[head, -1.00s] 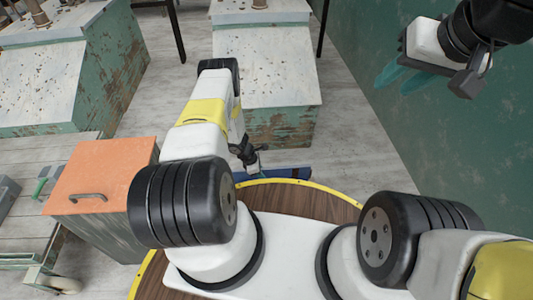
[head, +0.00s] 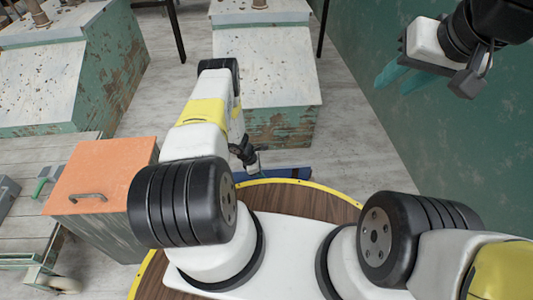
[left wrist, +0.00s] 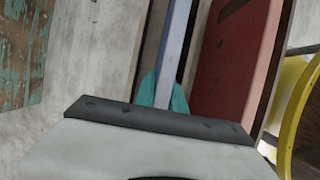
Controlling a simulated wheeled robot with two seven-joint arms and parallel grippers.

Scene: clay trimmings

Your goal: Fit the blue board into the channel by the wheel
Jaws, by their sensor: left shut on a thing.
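My left gripper (head: 257,168) is shut on the blue board (head: 288,173), low beside my base in the head view. In the left wrist view the blue board (left wrist: 174,48) stands between the teal fingertips of my left gripper (left wrist: 163,92) and runs away from them. A red panel (left wrist: 235,55) lies close to its right, with a dark gap between. I cannot tell whether the board touches it. The channel and the wheel cannot be made out for sure. My right gripper (head: 402,78) is open and empty, high at the upper right.
An orange-topped cabinet (head: 98,168) stands at the left, beside a slatted cart (head: 25,212) holding a green-handled tool (head: 44,181). Worn green chests with white tops (head: 265,72) stand ahead. A green wall (head: 440,130) closes the right side. Grey floor (head: 345,150) is clear between.

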